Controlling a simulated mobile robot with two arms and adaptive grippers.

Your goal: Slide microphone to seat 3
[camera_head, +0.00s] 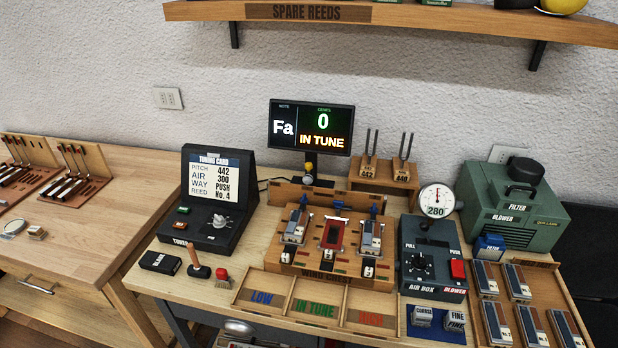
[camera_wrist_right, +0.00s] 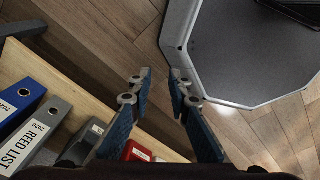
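A small dark stand with a gold round head (camera_head: 309,167), which looks like the microphone, is in the head view just below the display, behind the left part of the wind chest (camera_head: 318,270). The wind chest has three seats side by side: grey reed blocks sit in the left (camera_head: 297,226) and right (camera_head: 371,238) ones, and a red-framed dark slot (camera_head: 333,234) is in the middle. My right gripper (camera_wrist_right: 159,75) is open and empty in the right wrist view, above the wooden floor. My left gripper is not in view.
The display (camera_head: 311,127) reads Fa, 0, IN TUNE. The tuning card console (camera_head: 208,201) stands left, the air box (camera_head: 432,259) and dial right. Three trays (camera_head: 314,308) line the front. Binders (camera_wrist_right: 35,135) are beside my right gripper in the wrist view.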

